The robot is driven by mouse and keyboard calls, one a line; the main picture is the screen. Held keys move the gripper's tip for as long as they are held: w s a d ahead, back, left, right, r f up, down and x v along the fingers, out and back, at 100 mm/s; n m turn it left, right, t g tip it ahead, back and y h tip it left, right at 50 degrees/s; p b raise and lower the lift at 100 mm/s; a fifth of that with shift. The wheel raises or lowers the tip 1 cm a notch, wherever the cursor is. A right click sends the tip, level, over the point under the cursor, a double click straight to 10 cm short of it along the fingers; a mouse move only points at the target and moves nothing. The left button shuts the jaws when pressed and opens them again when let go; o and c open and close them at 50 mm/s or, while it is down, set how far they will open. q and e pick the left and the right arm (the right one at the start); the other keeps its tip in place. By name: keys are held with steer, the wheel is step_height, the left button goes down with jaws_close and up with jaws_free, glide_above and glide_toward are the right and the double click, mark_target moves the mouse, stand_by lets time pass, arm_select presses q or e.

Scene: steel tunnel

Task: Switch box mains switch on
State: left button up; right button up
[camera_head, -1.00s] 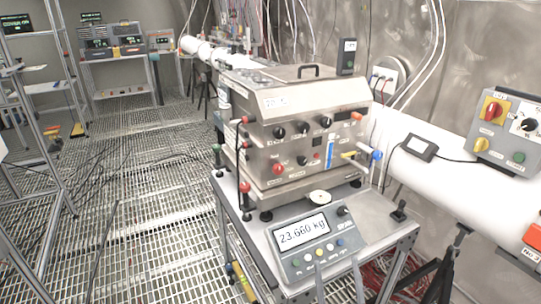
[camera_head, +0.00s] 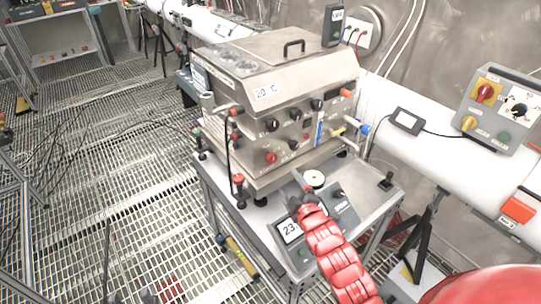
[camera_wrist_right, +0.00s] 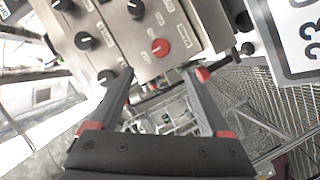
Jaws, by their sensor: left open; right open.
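A grey switch box (camera_head: 503,112) is mounted at the right in the head view. Which way the red switch is turned is too small to tell. In the right wrist view my right gripper (camera_wrist_right: 158,82) is open and empty. My left gripper (camera_head: 132,297) is low at the bottom left, open, far from the box.
A thick white pipe (camera_head: 450,158) runs below the switch box.

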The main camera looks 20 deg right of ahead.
mark_target(273, 160)
steer(key=p+x, duration=0.4)
steer(key=x, duration=1)
steer(key=shift+w+a+p, duration=0.15)
steer(key=shift+w+p, duration=0.15)
steer(key=shift+w+f, duration=0.25)
steer(key=shift+w, duration=0.4)
steer(key=c, duration=1.3)
jaws_close()
